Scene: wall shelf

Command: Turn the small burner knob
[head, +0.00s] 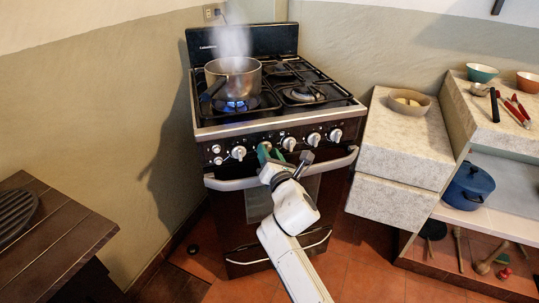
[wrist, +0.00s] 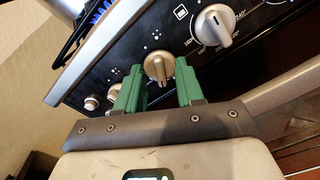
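The stove's front panel (wrist: 120,62) carries a row of knobs. A small metallic knob (wrist: 158,66) sits between the tips of my gripper's two green fingers in the wrist view. My gripper (wrist: 159,86) is open, with one finger on each side of that knob; I cannot tell whether they touch it. In the head view my gripper (head: 265,152) is at the panel and hides the knob behind it. A larger knob with degree marks (wrist: 213,25) is to the right. Another knob is partly hidden behind the left finger. I cannot tell which burner each knob serves.
A steaming pot (head: 233,76) stands over a lit blue flame (head: 236,106) at the front left burner. The oven handle (head: 233,184) runs below the knobs. A stone counter (head: 405,150) is to the right and a dark wooden table (head: 45,235) to the left.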

